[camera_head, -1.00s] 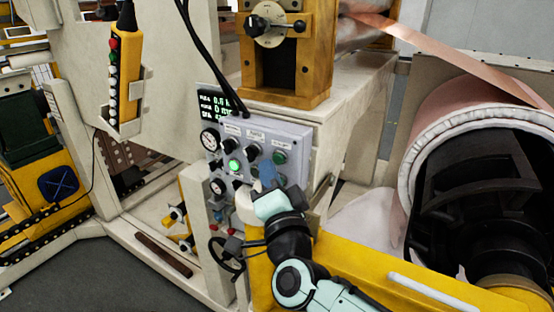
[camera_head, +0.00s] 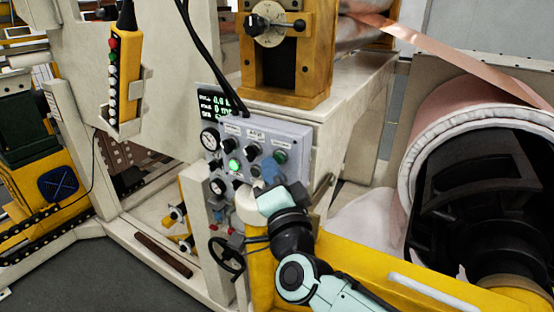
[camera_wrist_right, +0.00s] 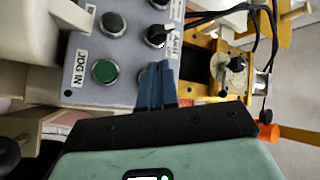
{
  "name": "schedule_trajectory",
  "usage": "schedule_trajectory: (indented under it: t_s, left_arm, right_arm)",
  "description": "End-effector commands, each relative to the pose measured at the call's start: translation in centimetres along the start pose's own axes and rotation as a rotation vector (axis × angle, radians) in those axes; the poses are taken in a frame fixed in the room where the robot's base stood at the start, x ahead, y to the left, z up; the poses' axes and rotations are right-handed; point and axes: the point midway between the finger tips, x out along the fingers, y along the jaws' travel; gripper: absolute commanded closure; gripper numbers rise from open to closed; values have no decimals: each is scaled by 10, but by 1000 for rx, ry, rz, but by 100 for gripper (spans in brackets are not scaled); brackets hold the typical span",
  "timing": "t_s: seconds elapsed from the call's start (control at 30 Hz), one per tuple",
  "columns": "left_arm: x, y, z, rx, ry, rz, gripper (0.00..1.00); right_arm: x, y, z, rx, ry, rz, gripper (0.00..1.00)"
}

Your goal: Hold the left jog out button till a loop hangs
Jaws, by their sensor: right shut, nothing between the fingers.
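A grey control panel (camera_head: 283,131) with gauges, knobs and green buttons stands on the machine front. My right gripper (camera_head: 269,172) is shut and empty, its blue fingertips at the panel's lower right. No jog out label is readable. The copper strip (camera_head: 440,50) slopes down straight from the rollers to the right. My left gripper is out of view.
A large wrapped copper coil (camera_head: 455,105) stands at the right. A yellow pendant (camera_head: 125,80) with buttons hangs at the left. A black handwheel (camera_head: 226,255) sits below the panel.

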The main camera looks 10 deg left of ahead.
Motion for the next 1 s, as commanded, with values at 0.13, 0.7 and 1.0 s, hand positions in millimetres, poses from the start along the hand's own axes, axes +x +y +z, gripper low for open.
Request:
schedule_trajectory:
  t_s: [0.13, 0.7, 1.0]
  left_arm:
    - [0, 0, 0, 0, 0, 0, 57]
    - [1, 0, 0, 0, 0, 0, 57]
    - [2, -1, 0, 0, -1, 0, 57]
  right_arm:
    - [0, 0, 0, 0, 0, 0, 100]
    - [4, 3, -3, 0, -1, 0, 100]
    - [7, 4, -5, -1, 1, -1, 100]
